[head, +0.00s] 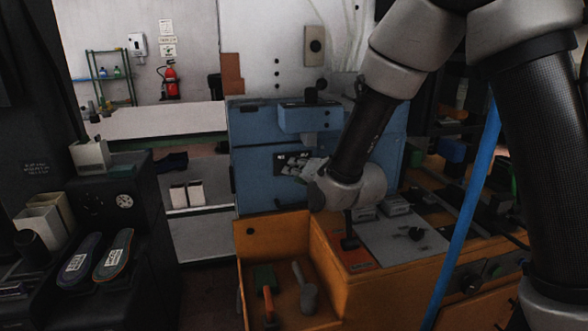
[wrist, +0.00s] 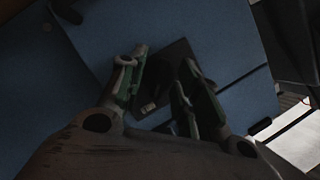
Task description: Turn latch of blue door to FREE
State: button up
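The blue door (head: 258,185) is the front panel of a blue cabinet, behind the orange bench. A dark latch plate (head: 282,160) with small pale markings sits on its upper part, partly covered by my gripper (head: 300,170). In the wrist view the blue door (wrist: 110,30) fills the background, and the dark latch plate (wrist: 158,85) shows between and behind my fingers. My gripper (wrist: 165,60) has its two fingers apart, one on each side of a dark shape on the plate. Whether they touch the latch, and which way it is turned, I cannot tell.
An open orange drawer (head: 325,262) holding tools stands in front of the door. A blue box (head: 305,118) juts out above the latch. A blue pole (head: 465,210) stands at the right. A dark machine (head: 150,230) with insoles stands at the left.

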jog(key=shift+c, duration=0.5)
grip_shut()
jog(key=shift+n, duration=0.3)
jog(key=n+h, duration=0.2)
jog(key=n, duration=0.2)
jog(key=n+t+h, duration=0.1)
jog(key=n+h, duration=0.2)
jog(key=n+t+h, duration=0.1)
jog(key=n+h, duration=0.1)
jog(key=n, duration=0.2)
jog(key=shift+s+a+n+h, duration=0.15)
jog(key=shift+a+n+h, duration=0.15)
jog(key=shift+a+h, duration=0.1)
dwell(0.4)
